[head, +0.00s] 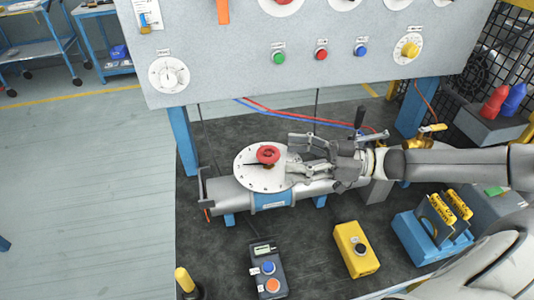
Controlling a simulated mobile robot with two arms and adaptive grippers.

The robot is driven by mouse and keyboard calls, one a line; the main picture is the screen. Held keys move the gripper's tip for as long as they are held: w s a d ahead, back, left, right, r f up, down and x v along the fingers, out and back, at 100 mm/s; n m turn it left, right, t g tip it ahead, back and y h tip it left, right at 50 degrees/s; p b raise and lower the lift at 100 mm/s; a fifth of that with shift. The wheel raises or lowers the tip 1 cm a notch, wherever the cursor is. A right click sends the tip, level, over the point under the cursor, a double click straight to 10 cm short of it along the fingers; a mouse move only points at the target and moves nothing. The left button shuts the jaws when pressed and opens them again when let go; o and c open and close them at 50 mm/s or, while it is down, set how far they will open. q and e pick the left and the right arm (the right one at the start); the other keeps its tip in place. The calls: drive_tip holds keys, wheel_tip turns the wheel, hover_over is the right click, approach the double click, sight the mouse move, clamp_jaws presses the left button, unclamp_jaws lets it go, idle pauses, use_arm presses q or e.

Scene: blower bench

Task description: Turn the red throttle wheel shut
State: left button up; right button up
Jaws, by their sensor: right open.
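The red throttle wheel (267,153) is a small red knob in the middle of a round white dial plate (249,179). A dark pointer line runs left from the wheel across the plate. The plate sits on top of a grey horizontal pipe (225,195) on the bench. My right gripper (291,155) reaches in from the right, over the right edge of the plate. Its fingers are apart and point left toward the wheel. They look just short of it, and I cannot tell whether they touch it. My left gripper is out of view.
A grey panel (225,62) with dials and coloured buttons stands behind. In front on the dark mat lie a control box (267,268) and a yellow button box (356,249). A blue holder (420,243) with yellow-handled items is at right. A brass valve (418,144) sits behind my right forearm.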

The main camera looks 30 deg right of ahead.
sight(267, 152)
drive_tip(key=x, duration=0.6)
drive_tip(key=shift+w+a+p, duration=0.2)
drive_tip(key=shift+p, duration=0.2)
drive_tip(key=c, duration=1.1)
drive_tip(key=shift+o, duration=0.2)
drive_tip(key=shift+s+r+m+t+h+p, duration=0.15)
drive_tip(key=shift+m+t+h+p, duration=0.3)
drive_tip(key=shift+p, duration=0.5)
drive_tip(key=m+t+h+p, duration=0.3)
drive_tip(key=h+p, duration=0.1)
drive_tip(key=p, duration=0.3)
drive_tip(key=m+t+h+p, duration=0.3)
drive_tip(key=m+h+p, duration=0.1)
drive_tip(key=p, duration=0.3)
drive_tip(key=shift+r+h+p, duration=0.1)
drive_tip(key=shift+h+p, duration=0.3)
drive_tip(key=shift+h, duration=0.35)
drive_tip(key=m+h+p, duration=0.2)
drive_tip(key=h, duration=0.1)
drive_tip(key=shift+m+t, duration=0.25)
drive_tip(key=shift+t, duration=0.1)
drive_tip(key=shift+d+m+h+p, duration=0.1)
drive_tip(key=shift+m+h+p, duration=0.9)
drive_tip(key=shift+h, duration=1.1)
